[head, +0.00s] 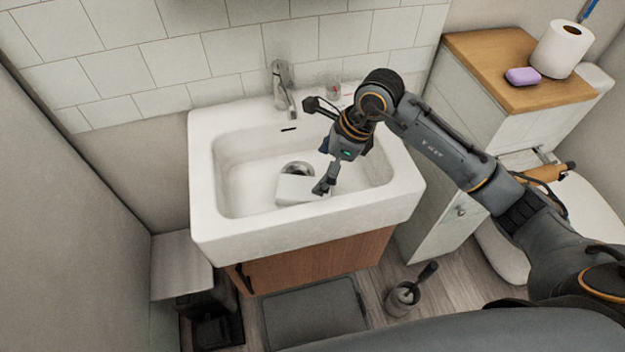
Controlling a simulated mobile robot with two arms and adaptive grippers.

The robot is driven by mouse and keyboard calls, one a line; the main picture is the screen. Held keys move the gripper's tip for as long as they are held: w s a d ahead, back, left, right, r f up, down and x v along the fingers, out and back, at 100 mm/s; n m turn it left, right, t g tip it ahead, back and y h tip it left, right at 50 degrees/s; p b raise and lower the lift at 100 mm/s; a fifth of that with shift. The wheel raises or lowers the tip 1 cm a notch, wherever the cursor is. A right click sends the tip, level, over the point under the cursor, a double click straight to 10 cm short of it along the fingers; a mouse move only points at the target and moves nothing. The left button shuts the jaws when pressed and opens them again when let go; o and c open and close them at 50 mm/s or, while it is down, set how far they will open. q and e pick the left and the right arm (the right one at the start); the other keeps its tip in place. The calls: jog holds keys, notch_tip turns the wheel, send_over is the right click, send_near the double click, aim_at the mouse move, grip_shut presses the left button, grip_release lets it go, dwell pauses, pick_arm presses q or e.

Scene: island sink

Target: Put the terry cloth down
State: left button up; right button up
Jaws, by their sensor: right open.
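A white folded cloth (294,190), which looks like the terry cloth, lies in the basin of the white sink (228,232). It covers part of the dark round drain. My right gripper (322,188) points down into the basin at the cloth's right end. It is open, and its fingers overlap the cloth's edge in the picture; I cannot tell whether they touch it. My left gripper is not in view.
A chrome faucet (282,85) stands at the sink's back edge. At right, a wooden-topped cabinet (490,58) holds a purple soap (522,76) and a paper roll (561,49). A toilet brush holder (402,299) stands on the floor. The basin's left side is clear.

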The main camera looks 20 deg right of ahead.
jog(key=v, duration=0.3)
jog(key=shift+d+r, duration=0.1)
jog(key=shift+r, duration=0.25)
jog(key=shift+s, duration=0.1)
